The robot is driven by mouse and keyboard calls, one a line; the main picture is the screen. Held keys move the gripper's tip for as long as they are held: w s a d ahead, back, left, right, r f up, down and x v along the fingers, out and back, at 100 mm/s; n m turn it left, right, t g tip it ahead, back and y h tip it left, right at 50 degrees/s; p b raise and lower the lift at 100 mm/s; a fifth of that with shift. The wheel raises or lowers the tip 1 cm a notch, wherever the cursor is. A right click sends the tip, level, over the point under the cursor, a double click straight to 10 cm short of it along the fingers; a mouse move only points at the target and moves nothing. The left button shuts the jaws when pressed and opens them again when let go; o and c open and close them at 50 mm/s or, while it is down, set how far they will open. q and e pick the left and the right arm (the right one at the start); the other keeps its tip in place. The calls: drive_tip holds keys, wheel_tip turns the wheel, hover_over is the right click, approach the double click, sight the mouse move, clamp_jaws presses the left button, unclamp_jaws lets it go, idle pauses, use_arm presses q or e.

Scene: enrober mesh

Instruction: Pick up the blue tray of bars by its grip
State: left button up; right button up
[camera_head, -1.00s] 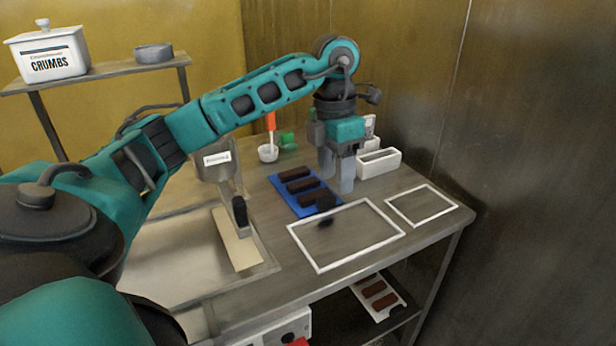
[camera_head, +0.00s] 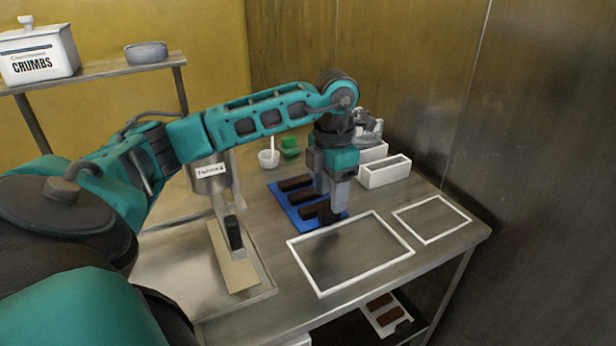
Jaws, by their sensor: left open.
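The blue tray (camera_head: 286,207) lies on the steel table and bears several dark brown bars (camera_head: 296,183). A dark grip (camera_head: 328,217) stands at the tray's near right side, partly covered by my gripper. My left gripper (camera_head: 338,203) points down at the right part of the tray, its fingers open, with the fingertips close to the grip. I cannot tell whether they touch it or stand around it. My right gripper is not in view.
Two white outlined rectangles mark the table: a large one (camera_head: 402,259) in front and a smaller one (camera_head: 431,242) at right; both are empty. White bins (camera_head: 385,174) stand behind the gripper. A hopper (camera_head: 210,178) stands left. A lower shelf holds another bar tray.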

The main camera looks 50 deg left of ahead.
sight(328, 212)
use_arm(q)
drive_tip(key=f, duration=0.5)
drive_tip(key=shift+s+a+f, duration=0.1)
drive_tip(key=shift+a, duration=0.1)
clamp_jaws()
